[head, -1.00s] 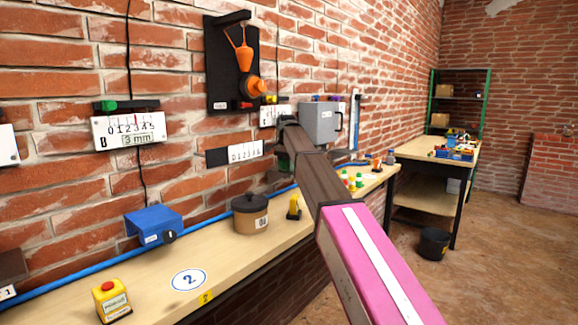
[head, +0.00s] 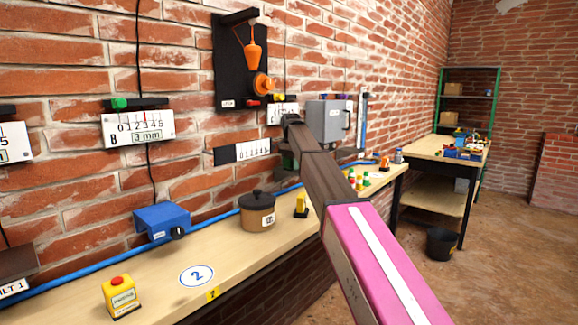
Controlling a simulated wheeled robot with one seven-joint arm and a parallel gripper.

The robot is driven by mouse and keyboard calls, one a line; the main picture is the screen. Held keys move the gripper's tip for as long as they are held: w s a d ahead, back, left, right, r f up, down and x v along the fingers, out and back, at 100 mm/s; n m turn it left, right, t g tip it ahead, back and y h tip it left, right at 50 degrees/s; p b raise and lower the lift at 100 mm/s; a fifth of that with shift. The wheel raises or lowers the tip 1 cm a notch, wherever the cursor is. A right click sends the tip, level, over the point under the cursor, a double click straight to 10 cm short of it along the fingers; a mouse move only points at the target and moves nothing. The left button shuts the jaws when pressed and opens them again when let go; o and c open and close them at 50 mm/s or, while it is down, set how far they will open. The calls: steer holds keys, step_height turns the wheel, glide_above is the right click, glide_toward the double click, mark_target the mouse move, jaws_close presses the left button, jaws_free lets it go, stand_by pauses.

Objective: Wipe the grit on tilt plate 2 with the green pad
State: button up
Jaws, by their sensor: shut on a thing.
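My brown and pink arm reaches from the bottom right toward the brick wall over the bench. Its far end (head: 292,124) is in front of the wall, near a grey box. My gripper's fingers are hidden behind the arm, so I cannot see what they hold. I cannot make out the green pad or any grit. No plate labelled tilt 2 shows. A dark brown plate (head: 16,262) with a label reading "LT 1" (head: 12,288) is cut off at the left edge. A round white mark with a 2 (head: 197,275) lies on the bench.
The bench (head: 240,262) holds a yellow button box (head: 121,297), a blue box (head: 162,222), a lidded brown pot (head: 257,212) and a yellow item (head: 301,206). Gauge B (head: 139,128), a black board (head: 240,65) and the grey box (head: 327,122) are on the wall.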

steer(key=shift+w+d, duration=1.05)
steer(key=shift+w, duration=0.25)
steer(key=shift+w+d, duration=1)
steer(key=shift+w, duration=0.3)
steer(key=shift+s, duration=0.1)
steer(key=shift+s+a+f, duration=0.2)
steer(key=shift+s+a, duration=0.5)
steer(key=shift+s, duration=0.25)
steer(key=shift+s+a+f, duration=0.1)
steer(key=shift+s+a, duration=0.5)
steer(key=shift+s, duration=0.2)
steer(key=shift+c, duration=0.7)
steer(key=shift+s+a, duration=1.3)
steer(key=shift+s, duration=0.3)
steer(key=shift+r, duration=0.2)
